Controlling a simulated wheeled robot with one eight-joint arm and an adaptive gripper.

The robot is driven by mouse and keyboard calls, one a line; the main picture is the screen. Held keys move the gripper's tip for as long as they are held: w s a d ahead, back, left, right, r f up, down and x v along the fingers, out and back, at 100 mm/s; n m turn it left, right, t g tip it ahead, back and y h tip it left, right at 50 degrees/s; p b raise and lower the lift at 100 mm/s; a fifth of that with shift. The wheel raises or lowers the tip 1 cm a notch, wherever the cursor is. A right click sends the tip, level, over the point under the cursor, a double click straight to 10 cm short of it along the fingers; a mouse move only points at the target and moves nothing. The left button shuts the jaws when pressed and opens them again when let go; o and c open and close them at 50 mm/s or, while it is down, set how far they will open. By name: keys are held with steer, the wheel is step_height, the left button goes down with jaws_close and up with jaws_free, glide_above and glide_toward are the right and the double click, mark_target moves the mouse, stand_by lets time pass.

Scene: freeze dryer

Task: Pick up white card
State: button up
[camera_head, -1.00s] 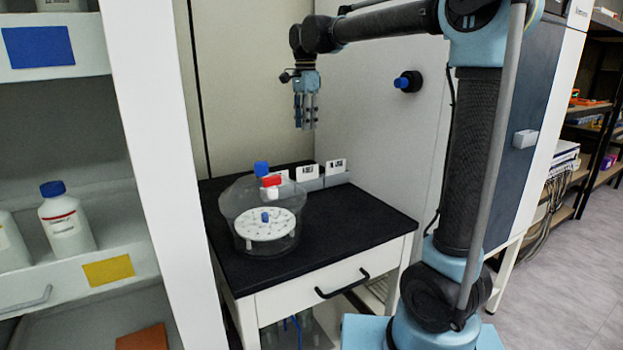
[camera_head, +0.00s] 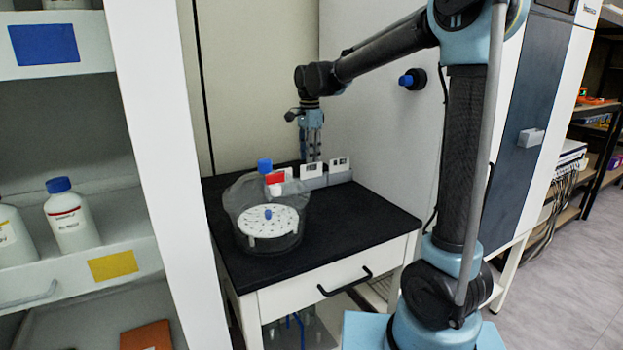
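White cards with dark markings stand in a row of grey holders at the back of the black bench top: a left card (camera_head: 286,173), a middle card (camera_head: 311,170) and a right card (camera_head: 340,163). My gripper (camera_head: 312,157) points down at the middle card, its fingertips close to that card's top edge. I cannot tell whether they touch it or stand in front of or behind it. The fingers are small here, and whether they are open or shut is unclear.
A wall knob (camera_head: 412,79) is at the right. The right part of the black bench top (camera_head: 365,215) is clear.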

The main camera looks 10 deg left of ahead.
mark_target(311, 167)
steer(key=shift+s+d+f, duration=0.1)
steer(key=shift+d+f, duration=0.05)
steer(key=shift+f, duration=1.15)
steer(key=shift+d+f, duration=0.15)
steer(key=shift+f, duration=1.1)
jaws_close()
